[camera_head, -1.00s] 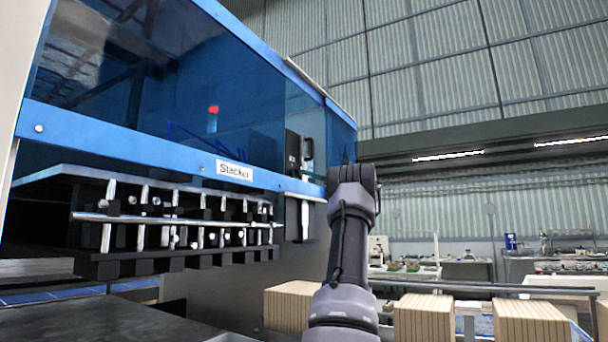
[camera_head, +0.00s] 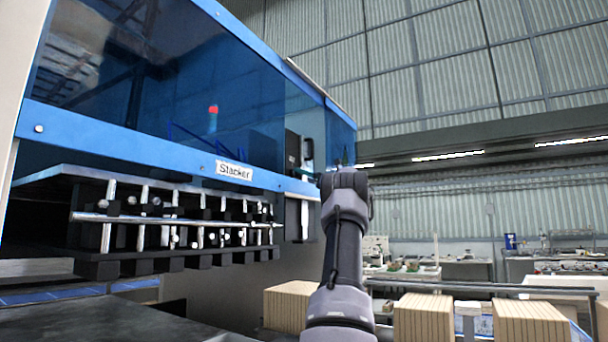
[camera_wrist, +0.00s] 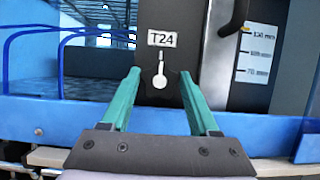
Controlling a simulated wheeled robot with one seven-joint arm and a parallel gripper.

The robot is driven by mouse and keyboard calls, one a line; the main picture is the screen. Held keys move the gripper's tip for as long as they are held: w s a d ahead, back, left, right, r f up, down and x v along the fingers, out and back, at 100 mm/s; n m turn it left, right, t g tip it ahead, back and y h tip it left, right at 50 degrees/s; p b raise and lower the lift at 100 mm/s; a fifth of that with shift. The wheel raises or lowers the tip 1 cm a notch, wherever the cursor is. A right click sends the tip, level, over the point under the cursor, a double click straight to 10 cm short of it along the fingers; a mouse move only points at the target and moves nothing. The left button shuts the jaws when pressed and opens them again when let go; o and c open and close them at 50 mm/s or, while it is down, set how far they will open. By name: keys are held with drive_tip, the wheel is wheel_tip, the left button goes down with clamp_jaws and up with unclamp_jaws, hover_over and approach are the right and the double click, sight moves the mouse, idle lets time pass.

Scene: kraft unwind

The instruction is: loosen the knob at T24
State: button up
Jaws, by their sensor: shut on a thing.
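The T24 label (camera_wrist: 161,38) is on a dark plate in the wrist view. Below it is the knob (camera_wrist: 160,82), which shows a pale round mark with a narrow stem pointing up toward the label. My gripper (camera_wrist: 160,76) has its two teal fingers on either side of the knob and is shut on it. The exact contact at the fingertips is hard to see. In the head view, my arm's wrist hides most of the gripper and the knob at the right end of the blue machine (camera_head: 130,148).
A blue frame rail (camera_wrist: 50,122) runs below. In the head view, a rack of bars (camera_head: 170,220) is at left, and stacked cardboard (camera_head: 290,305) is behind my arm.

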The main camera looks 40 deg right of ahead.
drive_tip(key=shift+n, duration=0.4)
drive_tip(key=shift+d+n+g+y, duration=0.1)
drive_tip(key=shift+n+g+y, duration=0.6)
drive_tip(key=shift+n, duration=1.1)
drive_tip(key=shift+n+g+y, duration=0.5)
drive_tip(key=shift+n+y, duration=0.4)
drive_tip(key=shift+n, duration=1.3)
drive_tip(key=o, duration=1.4)
drive_tip(key=v, duration=1)
drive_tip(key=shift+s+d+f, duration=0.1)
drive_tip(key=shift+s+d, duration=0.15)
